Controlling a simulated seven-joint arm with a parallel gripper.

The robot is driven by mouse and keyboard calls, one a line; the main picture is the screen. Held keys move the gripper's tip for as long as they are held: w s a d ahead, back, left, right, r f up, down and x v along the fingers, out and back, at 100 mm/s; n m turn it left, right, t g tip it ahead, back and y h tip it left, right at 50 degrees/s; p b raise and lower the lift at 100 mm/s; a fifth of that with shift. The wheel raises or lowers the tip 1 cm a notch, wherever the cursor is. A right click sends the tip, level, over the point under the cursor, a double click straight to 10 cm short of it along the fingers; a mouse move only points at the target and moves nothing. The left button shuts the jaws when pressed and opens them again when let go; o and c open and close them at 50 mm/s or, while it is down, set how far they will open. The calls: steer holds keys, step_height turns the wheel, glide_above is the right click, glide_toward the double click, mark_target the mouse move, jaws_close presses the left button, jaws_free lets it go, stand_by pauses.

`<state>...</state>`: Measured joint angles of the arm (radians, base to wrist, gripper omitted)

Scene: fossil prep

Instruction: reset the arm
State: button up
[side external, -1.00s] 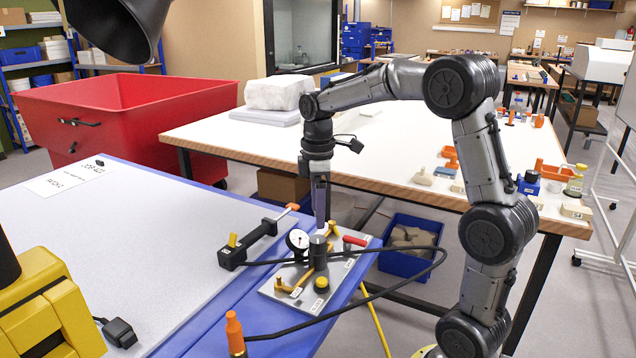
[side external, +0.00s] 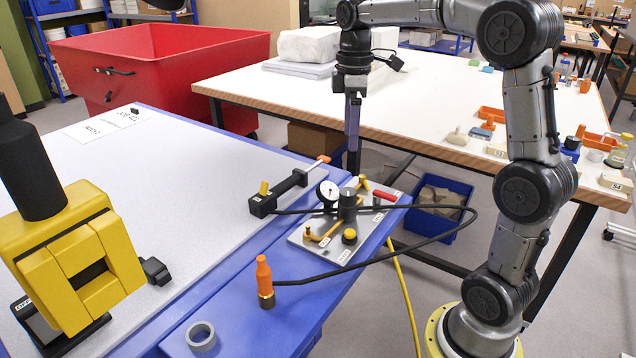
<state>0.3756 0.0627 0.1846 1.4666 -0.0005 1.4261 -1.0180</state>
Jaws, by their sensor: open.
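My gripper (side external: 353,165) points straight down at the end of my arm, above the far edge of the blue-edged bench and behind the small metal panel. It is open, and I see nothing held in it. The metal panel (side external: 316,243) carries a round dial gauge (side external: 328,190), a dark cylinder (side external: 347,205), a yellow knob (side external: 349,236), an orange-yellow lever (side external: 322,238) and a red-handled part (side external: 384,196). The fingertips end close behind the gauge in the picture; their exact depth is hard to tell.
A black clamp-like tool (side external: 278,193), an orange-topped fitting (side external: 264,280) and a grey ring (side external: 201,336) sit on the bench (side external: 150,190). A yellow machine (side external: 75,240) stands at left. A black hose loops right. Behind are a red bin (side external: 160,70), white table (side external: 440,100) and blue crate (side external: 440,205).

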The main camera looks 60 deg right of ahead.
steer(key=s+a+r+t, duration=0.3)
steer(key=s+a+r, duration=0.2)
steer(key=s+a, duration=0.5)
steer(key=s+a+f+m+t, duration=0.2)
steer(key=s+a+f+m, duration=0.1)
steer(key=s+f+m, duration=0.4)
step_height(320, 180, down, 3)
steer(key=shift+s+a+f+t, duration=0.1)
steer(key=shift+s+a+t, duration=0.25)
steer(key=shift+s, duration=0.45)
